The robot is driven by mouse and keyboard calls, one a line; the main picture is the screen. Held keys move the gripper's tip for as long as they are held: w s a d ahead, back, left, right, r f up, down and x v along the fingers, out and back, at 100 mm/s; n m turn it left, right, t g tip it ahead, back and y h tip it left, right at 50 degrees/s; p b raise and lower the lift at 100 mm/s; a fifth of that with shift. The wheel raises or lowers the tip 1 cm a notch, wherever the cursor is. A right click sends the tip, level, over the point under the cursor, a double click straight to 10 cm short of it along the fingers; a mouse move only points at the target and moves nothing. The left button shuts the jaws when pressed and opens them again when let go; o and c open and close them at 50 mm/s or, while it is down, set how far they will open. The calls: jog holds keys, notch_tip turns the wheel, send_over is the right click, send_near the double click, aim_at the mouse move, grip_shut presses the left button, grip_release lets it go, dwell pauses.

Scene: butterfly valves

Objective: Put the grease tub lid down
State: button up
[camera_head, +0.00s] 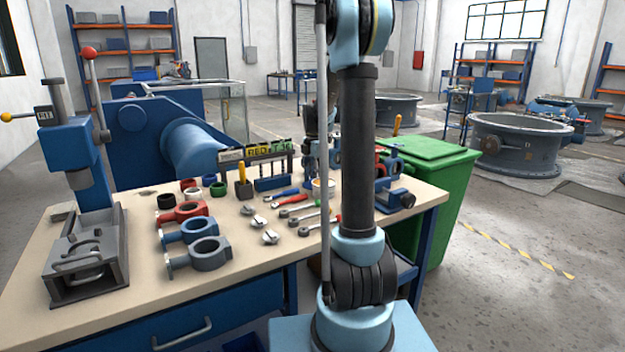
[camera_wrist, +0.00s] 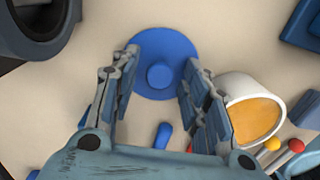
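The round blue grease tub lid (camera_wrist: 160,48) with a raised knob appears to lie flat on the bench top in the wrist view. My gripper (camera_wrist: 160,72) is above it with its fingers spread to either side of the knob and overlapping the lid's edges in the picture. Clear space shows between each finger and the knob. The white tub (camera_wrist: 240,88) with yellow-orange grease stands open to the right of the lid, partly behind the right finger. In the head view the tub (camera_head: 322,188) is partly hidden by my arm; the lid is not visible there.
The bench (camera_head: 110,318) holds several wrenches (camera_head: 290,200), valve bodies (camera_head: 207,253) and a press (camera_head: 75,170). A dark ring-shaped part (camera_wrist: 50,40) is left of the lid. A green bin (camera_head: 430,190) stands right of the bench.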

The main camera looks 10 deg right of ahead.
notch_tip(320, 180, up, 12)
dwell(0.7)
